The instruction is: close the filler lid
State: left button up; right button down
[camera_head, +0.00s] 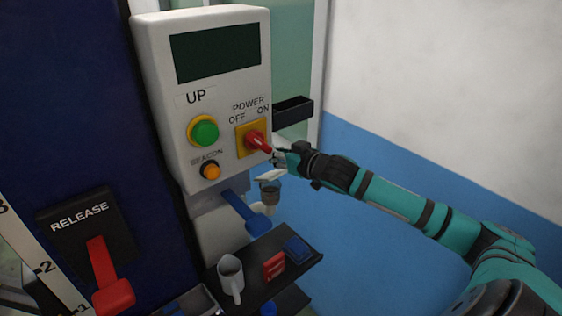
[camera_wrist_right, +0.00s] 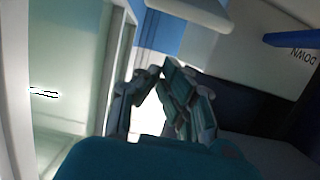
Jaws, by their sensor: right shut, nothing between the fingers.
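The filler lid (camera_head: 271,175) is a small pale flap below the control box's right edge in the head view. It stands tilted up above the filler neck (camera_head: 270,192), a small cup-like opening. My right gripper (camera_head: 278,160) comes in from the right, just above the lid and close to the box. I cannot tell whether it touches the lid. In the right wrist view its fingers (camera_wrist_right: 153,78) are together and empty. A pale rounded piece (camera_wrist_right: 195,10) lies beyond them at the top edge; I cannot tell if it is the lid. My left gripper is not in view.
The control box (camera_head: 222,135) carries a red power switch (camera_head: 258,143), close to my right gripper. A blue lever (camera_head: 246,212) sticks out below.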

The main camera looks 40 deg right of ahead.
aim_at(281, 175)
jog(key=shift+s+f, duration=0.55)
jog(key=shift+f, duration=0.2)
jog(key=shift+s+d+f+p, duration=0.1)
jog(key=shift+s+f+p, duration=0.3)
jog(key=shift+f, duration=0.2)
jog(key=shift+f, duration=0.1)
jog(key=s+f+t+b, duration=0.4)
jog(key=f+b, duration=0.2)
jog(key=b, duration=0.4)
jog(key=shift+d, duration=0.15)
jog(key=shift+f, duration=0.2)
